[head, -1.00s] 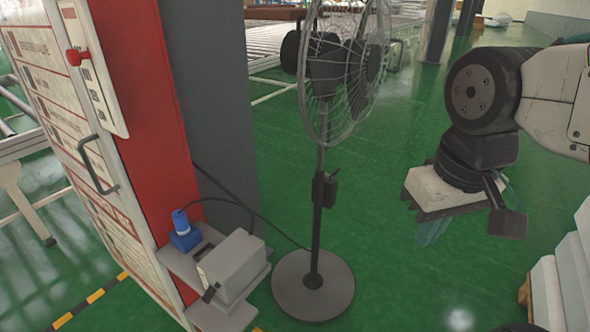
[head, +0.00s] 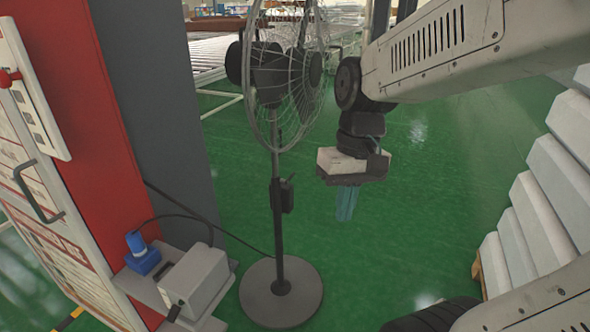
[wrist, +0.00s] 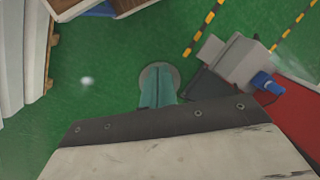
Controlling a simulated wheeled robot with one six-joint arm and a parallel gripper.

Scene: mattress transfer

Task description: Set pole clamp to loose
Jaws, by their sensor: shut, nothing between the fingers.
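The pole clamp (head: 284,195) is a dark block with a small lever on the fan's black pole, about halfway up, in the head view. The pedestal fan (head: 279,145) stands upright on a round grey base (head: 281,291). My gripper (head: 346,218) is to the right of the pole and apart from it, pointing down with its teal fingers shut and empty. In the wrist view the teal fingers (wrist: 158,88) are together, and the round base (wrist: 159,70) shows partly behind them. The lever's exact setting is too small to tell.
A red and white cabinet (head: 87,115) stands at the left. A ledge beside it holds a grey box (head: 196,279) and a blue plug (head: 139,249), with a cable running toward the fan. Stacked white mattresses (head: 545,195) stand at the right. Green floor is clear between.

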